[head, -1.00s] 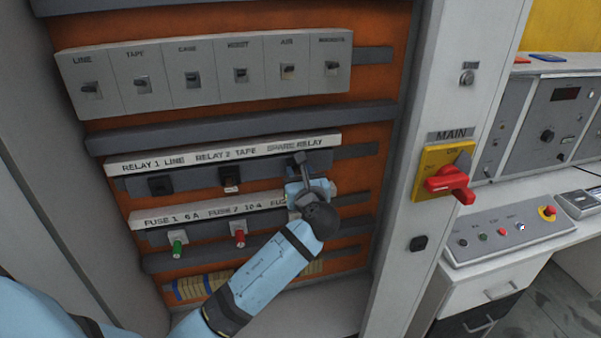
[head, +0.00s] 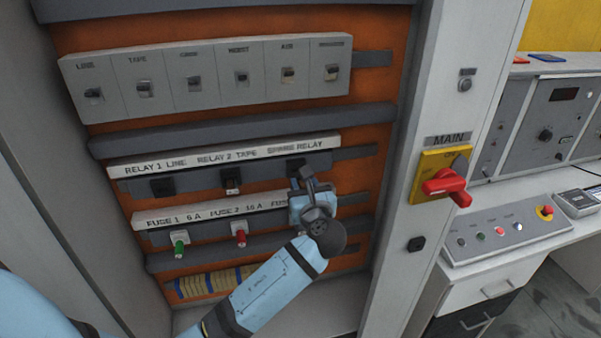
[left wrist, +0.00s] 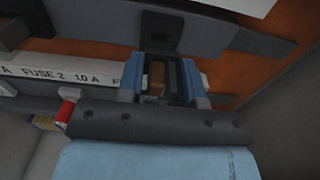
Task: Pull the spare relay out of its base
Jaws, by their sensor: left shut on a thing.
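The spare relay base (head: 297,165) is a dark socket under the "SPARE RELAY" label (head: 296,146) in the head view. It also shows in the left wrist view (left wrist: 160,32), with a dark opening facing out. My left gripper (head: 305,186) is just below and in front of it. In the left wrist view its blue fingers (left wrist: 160,72) are shut on the spare relay (left wrist: 157,84), a dark and brownish block mostly hidden between them. The relay looks apart from the base. My right gripper is not in view.
Beside the spare base are the relay 1 base (head: 162,187) and the relay 2 base (head: 232,184). Green (head: 179,248) and red (head: 241,238) fuses stick out below. The red main switch (head: 446,186) juts from the cabinet frame at right.

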